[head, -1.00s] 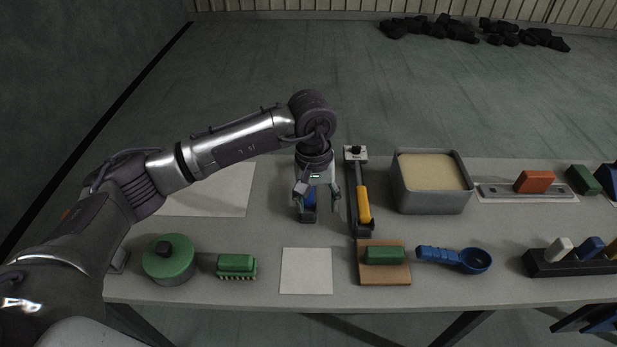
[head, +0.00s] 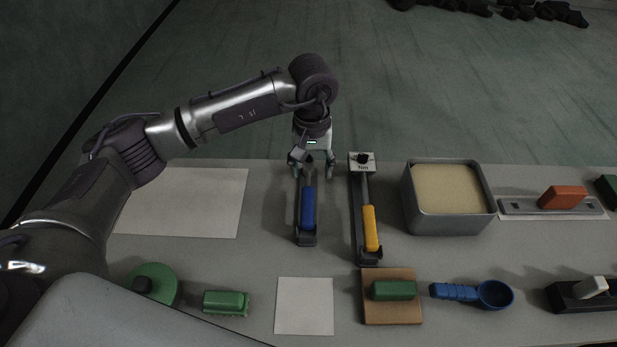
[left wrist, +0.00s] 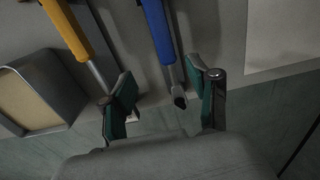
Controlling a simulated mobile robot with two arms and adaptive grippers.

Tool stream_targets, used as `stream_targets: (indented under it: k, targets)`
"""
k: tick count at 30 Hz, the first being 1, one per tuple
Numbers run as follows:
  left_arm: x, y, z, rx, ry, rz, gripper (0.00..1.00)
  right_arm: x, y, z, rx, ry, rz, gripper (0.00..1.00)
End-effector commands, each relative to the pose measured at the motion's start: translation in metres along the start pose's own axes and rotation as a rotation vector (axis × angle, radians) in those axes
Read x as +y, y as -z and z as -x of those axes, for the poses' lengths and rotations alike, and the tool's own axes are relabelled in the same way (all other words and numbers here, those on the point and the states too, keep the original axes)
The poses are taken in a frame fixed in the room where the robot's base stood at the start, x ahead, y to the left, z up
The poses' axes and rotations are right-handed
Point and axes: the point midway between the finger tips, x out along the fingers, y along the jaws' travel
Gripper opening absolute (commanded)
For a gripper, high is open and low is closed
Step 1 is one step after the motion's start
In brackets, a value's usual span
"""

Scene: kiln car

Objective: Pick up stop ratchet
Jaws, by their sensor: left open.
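The blue-handled tool, which I take to be the stop ratchet (head: 308,210), lies lengthwise in a dark holder on the grey table. Its metal end points toward the table's far edge. My left gripper (head: 311,172) is open above that far end, and partly hides it. In the left wrist view, the ratchet's blue handle (left wrist: 158,32) runs down from the top. Its metal end shows between the two green-padded fingers of my left gripper (left wrist: 160,88), apart from both. My right gripper is out of view.
A yellow-handled tool (head: 370,230) in a similar holder (head: 370,258) lies just right. Beyond it stands a grey bin (head: 455,221) of pale material. A green block (head: 394,290) on a brown board, a blue scoop (head: 496,295) and a white sheet (head: 303,306) lie nearer.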

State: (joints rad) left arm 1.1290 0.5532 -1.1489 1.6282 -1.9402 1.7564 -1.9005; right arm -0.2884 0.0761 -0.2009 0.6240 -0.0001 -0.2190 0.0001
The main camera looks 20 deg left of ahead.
Motion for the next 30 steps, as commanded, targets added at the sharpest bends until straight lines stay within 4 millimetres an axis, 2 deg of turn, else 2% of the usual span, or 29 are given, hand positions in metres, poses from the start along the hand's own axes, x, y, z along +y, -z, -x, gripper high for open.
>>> stream_targets:
  k: [5,9,13,20,24,30]
  targets:
    - [-0.001,-0.002,-0.03,-0.007,0.003,0.0,0.6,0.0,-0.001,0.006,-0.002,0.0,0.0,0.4]
    - [-0.001,-0.002,-0.058,-0.005,0.003,0.001,0.6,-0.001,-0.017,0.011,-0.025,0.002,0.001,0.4]
    - [-0.001,-0.002,-0.075,-0.004,0.002,0.0,0.6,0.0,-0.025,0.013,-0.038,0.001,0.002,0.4]
    - [-0.004,-0.004,-0.091,-0.005,0.002,0.0,0.6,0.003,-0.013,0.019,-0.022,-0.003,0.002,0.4]
    - [-0.009,-0.008,-0.112,-0.007,0.003,0.001,0.6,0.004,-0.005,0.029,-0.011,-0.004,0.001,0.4]
    - [-0.008,-0.006,-0.133,-0.003,0.001,0.0,0.6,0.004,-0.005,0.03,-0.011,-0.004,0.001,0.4]
